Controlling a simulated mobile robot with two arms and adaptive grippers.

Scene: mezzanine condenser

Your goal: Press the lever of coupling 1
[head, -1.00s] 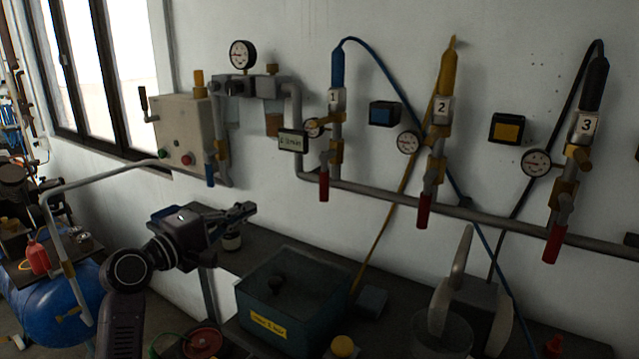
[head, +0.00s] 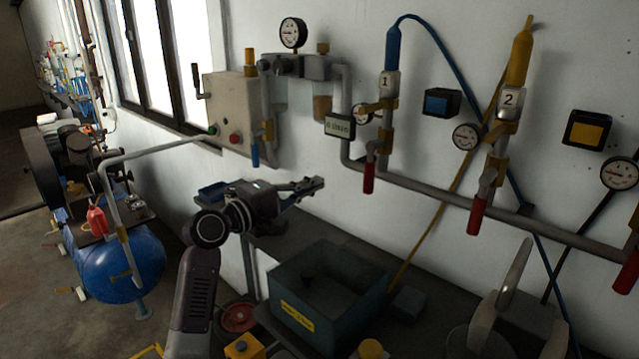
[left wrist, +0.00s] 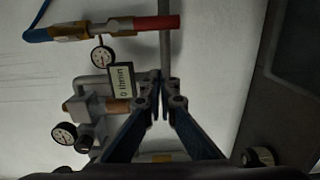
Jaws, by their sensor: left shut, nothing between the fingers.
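Coupling 1 (head: 389,85), a pale block numbered 1 under a blue hose end, is on the wall pipework right of the head view's centre. Brass fittings (head: 388,105) and a valve with a red handle (head: 369,178) hang below it. The left wrist view shows this branch lying sideways at the top, with the blue hose (left wrist: 38,34) and red handle (left wrist: 158,23). My left gripper (head: 318,184) is shut and empty, apart from the coupling, below and left of it in the head view. Its fingertips (left wrist: 165,80) show below the red handle in the wrist view. My right gripper is not in view.
A display (head: 339,127) and small gauge (head: 361,113) sit beside coupling 1. Coupling 2 (head: 509,99) is to the right. A grey pipe (head: 425,190) runs along the wall. An open teal bin (head: 325,305) stands on the bench. A control box (head: 228,108) is at left.

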